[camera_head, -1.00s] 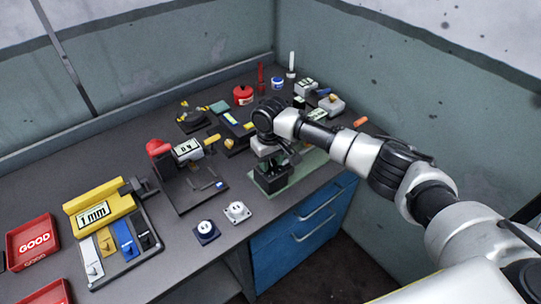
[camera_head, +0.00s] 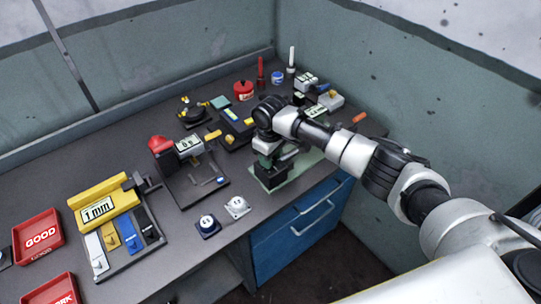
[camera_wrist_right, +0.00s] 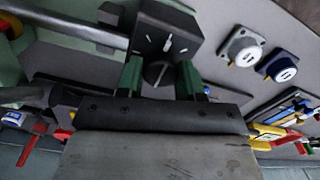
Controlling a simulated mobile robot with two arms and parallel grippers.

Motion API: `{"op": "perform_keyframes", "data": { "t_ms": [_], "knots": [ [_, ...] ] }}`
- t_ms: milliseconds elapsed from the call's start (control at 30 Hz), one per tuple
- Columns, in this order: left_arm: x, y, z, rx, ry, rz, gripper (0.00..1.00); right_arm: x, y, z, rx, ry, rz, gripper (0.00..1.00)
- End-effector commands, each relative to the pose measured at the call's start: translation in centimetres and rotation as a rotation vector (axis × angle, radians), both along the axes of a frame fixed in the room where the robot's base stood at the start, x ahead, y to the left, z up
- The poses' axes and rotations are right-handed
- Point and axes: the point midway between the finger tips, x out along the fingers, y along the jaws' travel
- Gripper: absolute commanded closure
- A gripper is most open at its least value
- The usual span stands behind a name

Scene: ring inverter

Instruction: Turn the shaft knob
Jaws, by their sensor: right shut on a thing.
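The shaft knob (camera_wrist_right: 157,74) is a dark round knob with a slot, on the face of a dark block (camera_wrist_right: 165,32) that has white dial marks. In the right wrist view the green fingertips of my right gripper (camera_wrist_right: 160,82) stand on both sides of the knob and are shut on it. In the head view my right gripper (camera_head: 270,155) is at the dark fixture (camera_head: 271,179) near the front edge of the bench, and the arm hides the knob. My left gripper is not in view.
A red-knobbed gauge stand (camera_head: 161,144) and a yellow 1 mm gauge block (camera_head: 103,207) stand further left. Red trays (camera_head: 38,238) are at far left. Walls close off the back and right.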

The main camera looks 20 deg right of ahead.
Motion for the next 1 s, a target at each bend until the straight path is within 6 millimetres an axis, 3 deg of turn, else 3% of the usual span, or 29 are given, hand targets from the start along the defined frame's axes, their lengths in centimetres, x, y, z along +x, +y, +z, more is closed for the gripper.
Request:
{"op": "perform_keyframes", "data": {
  "t_ms": [167, 200, 333, 667, 767, 1000],
  "knots": [
    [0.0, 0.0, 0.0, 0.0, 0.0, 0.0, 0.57, 0.1, 0.0, 0.1, 0.001, -0.003, -0.001, 0.87],
    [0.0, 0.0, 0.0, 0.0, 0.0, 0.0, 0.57, 0.1, 0.0, 0.1, 0.001, -0.003, -0.001, 0.58],
    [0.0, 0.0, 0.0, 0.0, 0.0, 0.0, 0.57, 0.1, 0.0, 0.1, 0.001, -0.003, -0.001, 0.39],
    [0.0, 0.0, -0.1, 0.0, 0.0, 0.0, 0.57, 0.1, 0.0, 0.3, 0.001, -0.003, -0.001, 0.37],
    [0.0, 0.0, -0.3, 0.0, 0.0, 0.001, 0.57, 0.1, 0.0, 1.3, 0.001, -0.004, -0.002, 0.37],
    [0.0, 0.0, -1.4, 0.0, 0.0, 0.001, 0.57, 0.1, 0.0, 6.0, 0.002, -0.006, -0.001, 0.37]
  ]
}}
